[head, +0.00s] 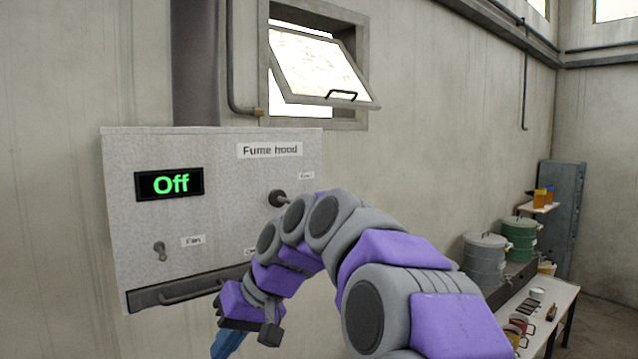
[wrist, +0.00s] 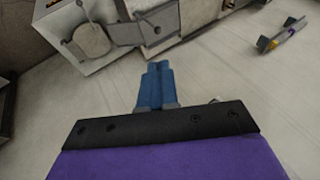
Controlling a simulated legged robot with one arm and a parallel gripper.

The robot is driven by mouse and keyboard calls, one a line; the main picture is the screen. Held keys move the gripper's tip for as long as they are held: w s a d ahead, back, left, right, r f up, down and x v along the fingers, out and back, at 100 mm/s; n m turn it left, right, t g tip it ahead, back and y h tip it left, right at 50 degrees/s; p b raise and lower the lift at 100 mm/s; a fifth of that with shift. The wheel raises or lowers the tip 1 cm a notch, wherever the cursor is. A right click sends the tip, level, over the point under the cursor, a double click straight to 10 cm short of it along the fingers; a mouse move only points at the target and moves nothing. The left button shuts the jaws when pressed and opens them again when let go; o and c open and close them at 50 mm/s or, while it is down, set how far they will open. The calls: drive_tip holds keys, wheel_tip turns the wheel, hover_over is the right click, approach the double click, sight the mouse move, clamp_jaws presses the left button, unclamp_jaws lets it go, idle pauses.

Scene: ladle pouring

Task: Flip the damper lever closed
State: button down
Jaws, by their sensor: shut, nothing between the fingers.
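A dark lever with a round knob (head: 277,198) sticks out from the right part of the fume hood panel (head: 225,210), beside a small label that I cannot read surely. It looks like the damper lever; my arm hides part of it. My gripper (head: 226,346) is low in front of the panel, below and left of the lever and apart from it. In the wrist view its blue fingers (wrist: 157,85) are together with nothing between them.
The display (head: 169,184) reads "Off", above a fan switch (head: 160,250). A handle bar (head: 195,291) runs along the panel's lower edge. A tilted window (head: 318,70) is above. At right stand grey (head: 485,262) and green drums (head: 521,238) and a white table (head: 535,310).

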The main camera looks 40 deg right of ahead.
drive_tip(key=w+d+r+m+t+p, duration=0.1)
drive_tip(key=w+d+r+t+p, duration=0.3)
drive_tip(key=d+r, duration=0.75)
drive_tip(key=w+d+r+t+p, duration=0.25)
drive_tip(key=d+r+p, duration=0.35)
drive_tip(key=d+r, duration=0.5)
drive_tip(key=s+d+r+h+p, duration=0.2)
drive_tip(key=d+r+p, duration=0.1)
drive_tip(key=d, duration=0.7)
drive_tip(key=shift+s+r+t+h, duration=0.3)
drive_tip(key=shift+r+t, duration=0.15)
drive_tip(key=shift+r, duration=0.45)
drive_tip(key=s+f+b+x, duration=0.1)
drive_tip(key=b+x, duration=0.3)
drive_tip(key=x, duration=0.9)
drive_tip(key=shift+s+a+f, duration=0.35)
drive_tip(key=shift+a+f, duration=0.05)
drive_tip(key=shift+f, duration=0.2)
